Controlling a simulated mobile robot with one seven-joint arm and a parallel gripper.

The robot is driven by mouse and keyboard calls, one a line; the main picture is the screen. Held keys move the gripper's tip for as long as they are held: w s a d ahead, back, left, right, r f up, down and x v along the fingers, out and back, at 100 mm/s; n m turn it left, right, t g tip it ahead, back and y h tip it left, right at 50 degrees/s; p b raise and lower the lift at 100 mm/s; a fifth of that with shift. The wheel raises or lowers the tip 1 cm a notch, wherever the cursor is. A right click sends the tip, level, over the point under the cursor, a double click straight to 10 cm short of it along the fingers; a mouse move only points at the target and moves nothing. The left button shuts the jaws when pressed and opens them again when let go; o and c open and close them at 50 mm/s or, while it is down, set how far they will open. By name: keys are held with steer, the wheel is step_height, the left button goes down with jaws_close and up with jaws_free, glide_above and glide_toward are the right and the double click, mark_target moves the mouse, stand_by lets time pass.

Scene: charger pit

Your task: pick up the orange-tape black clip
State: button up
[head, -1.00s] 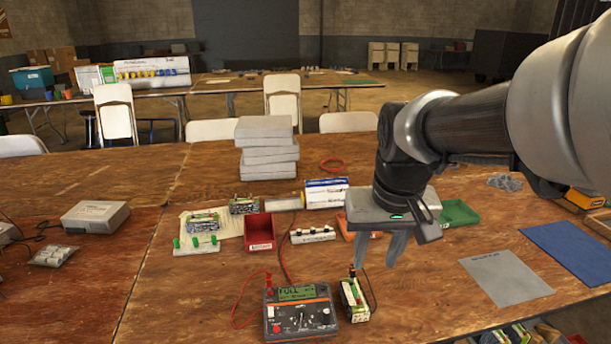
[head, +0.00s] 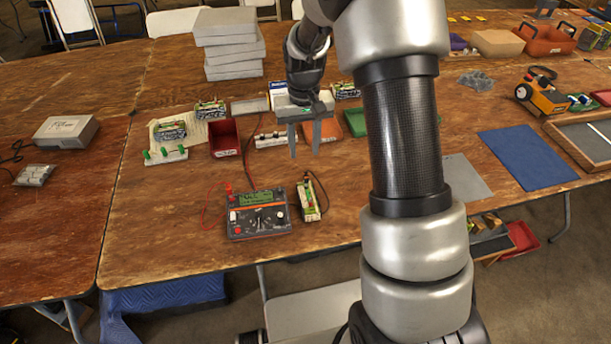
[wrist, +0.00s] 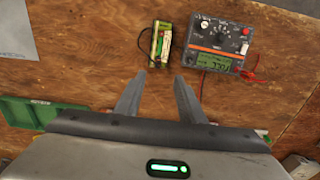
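The black clip with orange tape (head: 307,178) appears as a small dark-and-orange piece at the far end of a green-and-white battery pack (head: 309,200), right of the charger. At this size I cannot tell whether it grips the pack. The pack also shows in the wrist view (wrist: 162,44), its near end toward my fingers; the clip is hard to make out there. My gripper (head: 304,154) is open and empty, above the table and beyond the pack in the head view. In the wrist view its fingertips (wrist: 160,77) are apart, with bare wood between them.
The charger (head: 259,214) with a lit display stands left of the pack, with red and black leads. A red bin (head: 223,138), a white strip (head: 270,140), an orange tray (head: 320,132) and a green tray (head: 356,122) lie farther back. Wood in front of the charger is clear.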

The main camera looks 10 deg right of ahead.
glide_above(306, 173)
steer(key=f, duration=0.5)
steer(key=shift+a+f, duration=0.2)
steer(key=shift+a, duration=0.05)
steer(key=shift+d+f, duration=0.15)
steer(key=shift+f, duration=1.2)
steer(key=shift+d+f, duration=0.1)
steer(key=shift+f, duration=1.25)
steer(key=shift+c, duration=0.2)
steer(key=c, duration=0.9)
